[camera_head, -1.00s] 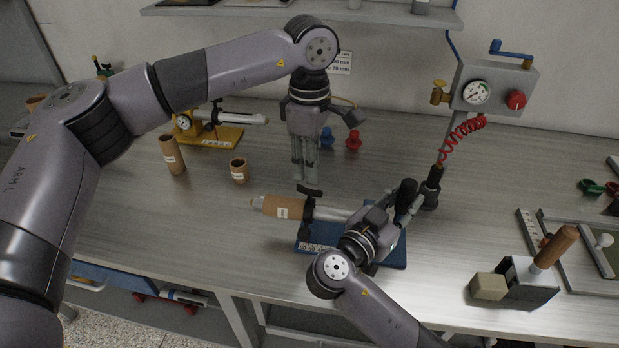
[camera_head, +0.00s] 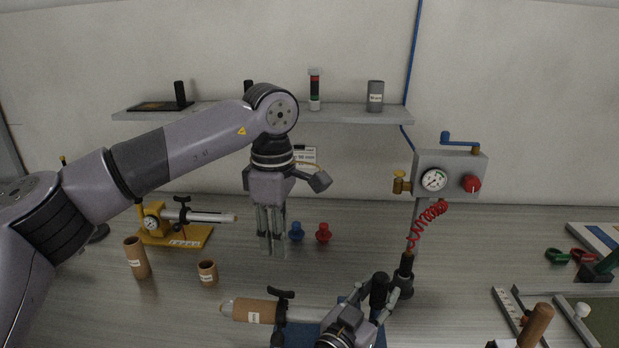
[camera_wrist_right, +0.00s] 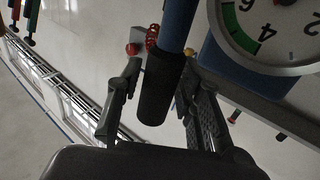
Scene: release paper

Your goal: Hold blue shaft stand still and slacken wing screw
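The blue shaft stand (camera_head: 300,336) is at the bottom of the head view, partly cut off. Its shaft carries a brown paper tube (camera_head: 252,311) with a white label, pointing left. The black wing screw (camera_head: 281,293) stands at the tube's right end. My right gripper (camera_head: 378,291) is at the stand's right side, its fingers around a black grip. In the wrist view, the black grip (camera_wrist_right: 160,88) on a blue rod lies between the spread fingers, with a gap at the left finger. My left gripper (camera_head: 271,245) hangs fingers down behind the tube, empty; its finger opening is unclear.
A yellow stand (camera_head: 160,239) with a bare shaft is at the back left, near two brown tubes (camera_head: 137,258) (camera_head: 207,273). Blue (camera_head: 297,232) and red (camera_head: 323,233) pieces stand behind. A gauge box (camera_head: 450,174) on a post is at right. A shelf (camera_head: 345,115) runs above.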

